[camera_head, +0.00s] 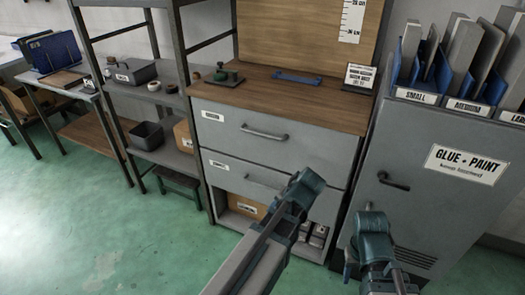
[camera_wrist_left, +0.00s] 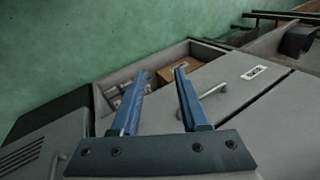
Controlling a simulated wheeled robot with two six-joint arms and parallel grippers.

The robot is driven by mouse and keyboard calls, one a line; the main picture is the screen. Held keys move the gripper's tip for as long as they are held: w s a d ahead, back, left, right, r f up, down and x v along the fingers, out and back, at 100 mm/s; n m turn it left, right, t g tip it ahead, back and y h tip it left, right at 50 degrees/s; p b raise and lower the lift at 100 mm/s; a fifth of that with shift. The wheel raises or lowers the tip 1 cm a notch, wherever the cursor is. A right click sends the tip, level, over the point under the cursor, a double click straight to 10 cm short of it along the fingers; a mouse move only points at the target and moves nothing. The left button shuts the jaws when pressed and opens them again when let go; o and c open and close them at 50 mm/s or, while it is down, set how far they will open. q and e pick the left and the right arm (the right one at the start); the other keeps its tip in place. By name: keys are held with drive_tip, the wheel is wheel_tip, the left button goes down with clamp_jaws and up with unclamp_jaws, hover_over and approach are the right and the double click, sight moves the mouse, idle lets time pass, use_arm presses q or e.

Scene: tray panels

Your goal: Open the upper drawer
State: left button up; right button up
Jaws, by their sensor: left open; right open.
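The upper drawer (camera_head: 235,126) is a grey panel with a bar handle (camera_head: 264,134), just under the wooden top; it looks shut. The lower drawer (camera_head: 228,169) below it has its own handle (camera_head: 250,181) and also looks shut. My left gripper (camera_head: 305,182) is in front of the lower drawer's right part, apart from the upper handle. In the left wrist view its two blue fingers (camera_wrist_left: 160,70) are apart with nothing between them. The lower drawer's handle (camera_wrist_left: 214,92) shows right of them, and part of the upper drawer (camera_wrist_left: 285,125) at the right. My right gripper (camera_head: 370,218) is in front of the grey cabinet, empty.
An open compartment (camera_head: 316,249) with a cardboard box (camera_head: 243,207) lies below the drawers. A grey cabinet (camera_head: 425,215) with a dark handle stands at right. Shelving (camera_head: 150,95) stands at left. A blue handle-shaped part (camera_head: 297,78) lies on the wooden top. Green floor is clear at left.

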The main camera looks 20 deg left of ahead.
use_arm(q)
drive_tip(key=w+r+m+t+y, duration=0.2)
drive_tip(key=w+r+y, duration=0.3)
drive_tip(key=r, duration=0.3)
drive_tip(key=w+r+m+t+y, duration=0.2)
drive_tip(key=w+r+y, duration=0.4)
drive_tip(key=r, duration=0.3)
drive_tip(key=shift+w+r+m+t, duration=0.2)
drive_tip(key=shift+m+t, duration=0.1)
drive_tip(key=shift+t, duration=0.2)
drive_tip(key=shift+a, duration=0.1)
